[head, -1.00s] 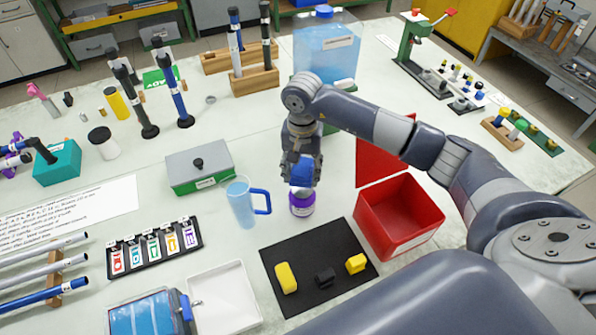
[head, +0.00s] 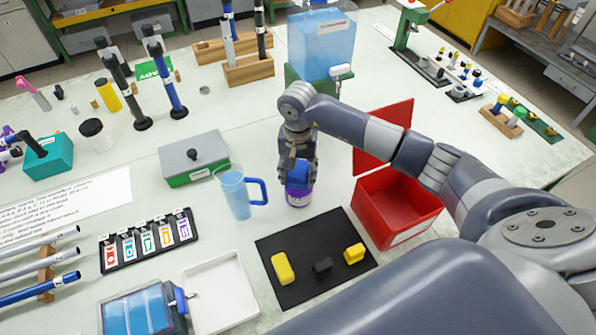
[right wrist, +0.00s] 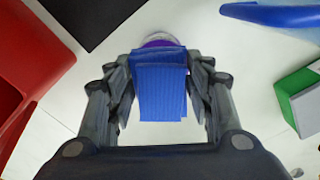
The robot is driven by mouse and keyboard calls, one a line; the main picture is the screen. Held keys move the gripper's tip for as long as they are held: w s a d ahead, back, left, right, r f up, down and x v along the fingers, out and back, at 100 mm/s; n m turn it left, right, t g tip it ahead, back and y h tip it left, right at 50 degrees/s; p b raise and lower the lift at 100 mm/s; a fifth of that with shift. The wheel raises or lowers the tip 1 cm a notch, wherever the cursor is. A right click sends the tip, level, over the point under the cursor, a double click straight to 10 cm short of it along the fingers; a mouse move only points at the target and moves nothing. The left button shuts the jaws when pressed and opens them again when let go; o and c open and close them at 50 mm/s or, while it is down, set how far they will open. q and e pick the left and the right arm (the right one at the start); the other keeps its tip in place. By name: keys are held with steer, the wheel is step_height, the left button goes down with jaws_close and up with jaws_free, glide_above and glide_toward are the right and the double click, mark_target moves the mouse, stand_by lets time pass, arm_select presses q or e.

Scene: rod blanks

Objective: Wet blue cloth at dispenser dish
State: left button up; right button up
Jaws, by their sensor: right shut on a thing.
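My right gripper (head: 298,163) points down and is shut on the folded blue cloth (head: 298,176). In the right wrist view the cloth (right wrist: 162,85) hangs between the two fingers (right wrist: 160,80). Directly below it stands a small purple container with a white label (head: 299,198); its purple and pale rim (right wrist: 160,41) shows just past the cloth. The cloth covers the container's top and looks to be at or touching it; exact contact and any dish surface are hidden. My left gripper is out of view.
A blue-handled jug (head: 236,193) stands close on the left, and an open red box (head: 400,205) on the right. A black mat (head: 300,290) with yellow and black blocks lies in front. A grey-lidded green box (head: 193,160) and a blue liquid tank (head: 320,45) stand farther back.

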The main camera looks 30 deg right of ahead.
steer(key=shift+f+b, duration=0.3)
steer(key=shift+b, duration=0.05)
stand_by(0.7)
steer(key=shift+f+b, duration=0.6)
stand_by(0.5)
steer(key=shift+s+f+b, duration=0.15)
steer(key=shift+b, duration=0.25)
stand_by(1.6)
steer(key=shift+r+p, duration=0.65)
steer(key=shift+r, duration=0.6)
steer(key=shift+r+p, duration=0.9)
steer(key=shift+r, duration=1.45)
steer(key=shift+r, duration=0.1)
